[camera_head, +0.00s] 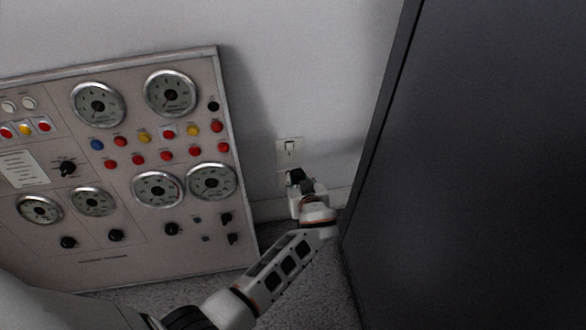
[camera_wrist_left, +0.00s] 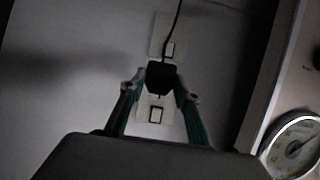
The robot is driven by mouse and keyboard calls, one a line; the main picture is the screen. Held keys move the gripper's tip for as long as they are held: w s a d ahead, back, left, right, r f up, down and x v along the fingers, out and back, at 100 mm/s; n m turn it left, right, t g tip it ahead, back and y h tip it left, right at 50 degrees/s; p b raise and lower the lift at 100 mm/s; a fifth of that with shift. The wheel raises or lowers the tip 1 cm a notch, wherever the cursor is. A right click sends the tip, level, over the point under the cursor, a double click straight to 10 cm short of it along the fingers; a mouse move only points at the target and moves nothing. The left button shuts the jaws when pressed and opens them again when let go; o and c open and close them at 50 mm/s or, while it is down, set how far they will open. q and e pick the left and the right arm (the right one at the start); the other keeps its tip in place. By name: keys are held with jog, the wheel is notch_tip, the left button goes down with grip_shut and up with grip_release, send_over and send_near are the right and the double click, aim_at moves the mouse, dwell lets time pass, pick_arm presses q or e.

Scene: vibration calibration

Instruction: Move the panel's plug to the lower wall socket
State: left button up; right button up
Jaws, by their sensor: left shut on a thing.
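My left gripper (camera_head: 296,181) is at the wall, just below the upper wall socket (camera_head: 290,150), a pale plate with a switch. It covers most of the lower socket plate (camera_head: 281,178). In the left wrist view, which seems turned upside down, the fingers (camera_wrist_left: 160,85) are shut on the black plug (camera_wrist_left: 161,75). Its dark cord (camera_wrist_left: 176,25) runs to the top edge. The plug overlaps the space between the lower socket plate (camera_wrist_left: 158,38) and the upper socket plate (camera_wrist_left: 155,114). I cannot tell whether it touches a socket. My right gripper is not in view.
The panel (camera_head: 120,165) with dials, buttons and knobs leans at the left, close to my left arm; its edge also shows in the wrist view (camera_wrist_left: 265,90). A tall dark cabinet (camera_head: 480,170) stands close on the right. The gap between them is narrow.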

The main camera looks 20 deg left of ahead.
pick_arm(q)
notch_tip(320, 180, down, 13)
jog(key=s+b, duration=0.1)
jog(key=s, duration=0.1)
jog(key=shift+w+a+b, duration=0.25)
jog(key=shift+w+a, duration=0.45)
jog(key=shift+w, duration=0.3)
jog(key=shift+w+a+b, duration=0.25)
jog(key=shift+w+a, duration=0.45)
jog(key=shift+w, duration=0.3)
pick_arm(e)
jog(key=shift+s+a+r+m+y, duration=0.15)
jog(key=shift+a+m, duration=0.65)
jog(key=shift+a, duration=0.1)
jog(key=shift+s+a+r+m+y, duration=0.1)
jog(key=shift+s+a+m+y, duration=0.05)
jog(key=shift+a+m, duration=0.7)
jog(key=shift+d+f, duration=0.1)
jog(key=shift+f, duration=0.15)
pick_arm(q)
jog(key=shift+w+a, duration=0.2)
jog(key=shift+w, duration=0.05)
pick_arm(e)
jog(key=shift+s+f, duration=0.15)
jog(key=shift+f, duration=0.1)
pick_arm(q)
jog(key=shift+w+r, duration=0.1)
